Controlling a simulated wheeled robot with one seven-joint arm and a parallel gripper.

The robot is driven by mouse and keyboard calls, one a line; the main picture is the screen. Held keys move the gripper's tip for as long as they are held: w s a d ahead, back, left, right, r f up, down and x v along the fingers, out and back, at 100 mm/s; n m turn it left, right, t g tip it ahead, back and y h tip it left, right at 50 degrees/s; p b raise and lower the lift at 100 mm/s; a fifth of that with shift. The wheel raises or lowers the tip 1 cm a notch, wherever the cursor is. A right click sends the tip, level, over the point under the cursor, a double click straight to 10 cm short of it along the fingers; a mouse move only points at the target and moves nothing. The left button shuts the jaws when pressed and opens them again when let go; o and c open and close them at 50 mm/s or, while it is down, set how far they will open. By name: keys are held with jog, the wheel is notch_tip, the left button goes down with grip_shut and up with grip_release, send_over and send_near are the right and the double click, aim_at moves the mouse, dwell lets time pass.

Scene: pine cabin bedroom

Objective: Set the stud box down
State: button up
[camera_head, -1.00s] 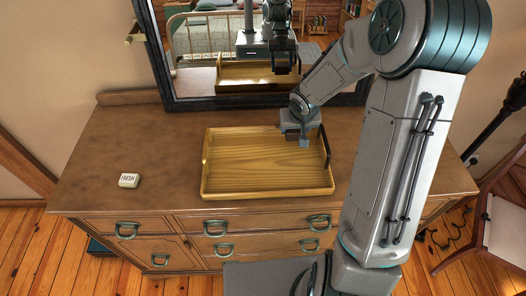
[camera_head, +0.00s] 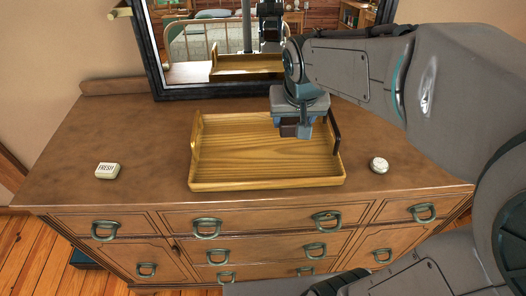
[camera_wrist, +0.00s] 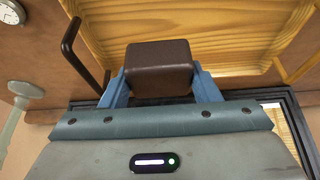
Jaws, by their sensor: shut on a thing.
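The stud box is a small dark brown block (camera_wrist: 158,68) held between the two blue fingers of my gripper (camera_wrist: 160,88) in the wrist view. In the head view my gripper (camera_head: 304,130) points down over the back right part of a wooden tray (camera_head: 265,184), near its dark right handle. The stud box (camera_head: 289,128) shows there partly hidden by the fingers. I cannot tell whether its underside touches the tray floor. The rest of the tray floor looks empty.
The tray sits on a brown dresser (camera_head: 120,140) below a dark-framed mirror (camera_head: 180,92). A white block marked FRESH (camera_head: 107,170) lies at left, and a small round dial (camera_head: 379,165) lies right of the tray.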

jog(key=shift+a+f, duration=0.15)
jog(key=shift+a, duration=0.2)
jog(key=p, duration=0.1)
send_over(248, 146)
jog(key=s, duration=0.1)
jog(key=f, duration=0.6)
jog(key=shift+s+f, duration=0.2)
jog(key=shift+f, duration=2.1)
jog(key=shift+f, duration=0.1)
jog(key=shift+f, duration=0.15)
jog(key=o, duration=1)
